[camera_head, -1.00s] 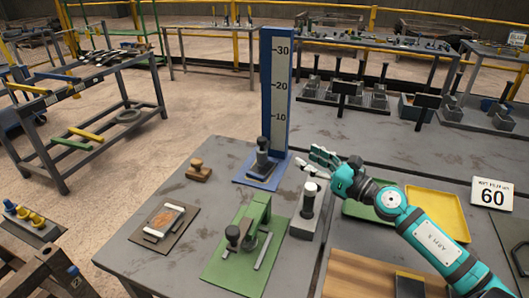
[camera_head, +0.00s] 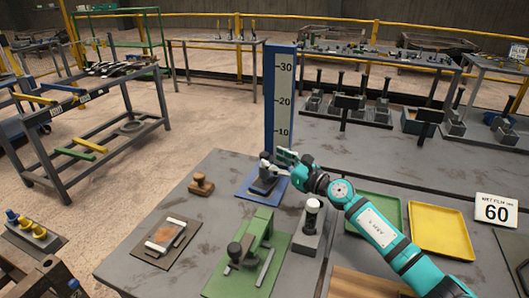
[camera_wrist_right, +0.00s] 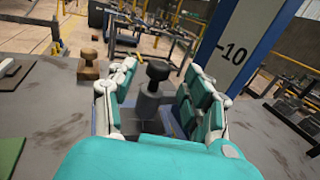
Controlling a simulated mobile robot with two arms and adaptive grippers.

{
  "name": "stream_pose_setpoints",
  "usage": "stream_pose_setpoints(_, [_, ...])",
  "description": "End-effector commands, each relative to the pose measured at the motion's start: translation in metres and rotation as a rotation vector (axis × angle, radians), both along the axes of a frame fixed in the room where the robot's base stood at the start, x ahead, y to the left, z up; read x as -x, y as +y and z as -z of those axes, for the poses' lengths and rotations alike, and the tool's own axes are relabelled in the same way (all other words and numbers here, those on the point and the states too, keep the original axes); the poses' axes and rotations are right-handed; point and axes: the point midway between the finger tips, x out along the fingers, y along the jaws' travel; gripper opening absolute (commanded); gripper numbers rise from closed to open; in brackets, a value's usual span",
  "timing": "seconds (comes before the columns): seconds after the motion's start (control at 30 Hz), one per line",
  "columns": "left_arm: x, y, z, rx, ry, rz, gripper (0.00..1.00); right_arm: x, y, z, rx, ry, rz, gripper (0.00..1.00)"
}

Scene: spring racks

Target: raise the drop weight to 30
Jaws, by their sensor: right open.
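The drop weight (camera_head: 262,184) is a dark block with a knob handle at the foot of the blue post with the white scale (camera_head: 283,100) marked 10, 20 and 30. It sits low, below the 10 mark, over the blue base (camera_head: 257,196). In the right wrist view its dark knob (camera_wrist_right: 158,70) and grey body (camera_wrist_right: 148,104) show between the fingers. My right gripper (camera_head: 274,160) is open at the weight, with a finger on each side of the knob in the wrist view (camera_wrist_right: 152,92). I cannot tell whether they touch it. My left gripper is not in view.
A wooden stamp (camera_head: 201,184) stands left of the post. A green press (camera_head: 250,245) and a grey block with a dark post (camera_head: 309,225) stand in front.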

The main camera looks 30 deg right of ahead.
Motion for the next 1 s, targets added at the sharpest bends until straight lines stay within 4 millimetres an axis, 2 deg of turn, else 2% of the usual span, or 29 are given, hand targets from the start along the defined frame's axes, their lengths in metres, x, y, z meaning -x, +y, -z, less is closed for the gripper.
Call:
stream_pose_setpoints(0.1, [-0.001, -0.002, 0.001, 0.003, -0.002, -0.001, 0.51, -0.021, 0.008, -0.001, -0.002, -0.003, 0.000, 0.51])
stream_pose_setpoints(0.3, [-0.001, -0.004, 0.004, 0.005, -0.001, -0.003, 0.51, -0.040, 0.014, 0.001, -0.001, 0.000, 0.000, 0.51])
stream_pose_setpoints(0.67, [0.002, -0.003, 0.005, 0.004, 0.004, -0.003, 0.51, -0.044, 0.016, 0.000, 0.000, 0.000, 0.000, 0.51])
stream_pose_setpoints(1.0, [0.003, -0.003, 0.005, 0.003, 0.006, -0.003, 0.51, -0.044, 0.015, 0.001, 0.000, 0.000, 0.000, 0.06])
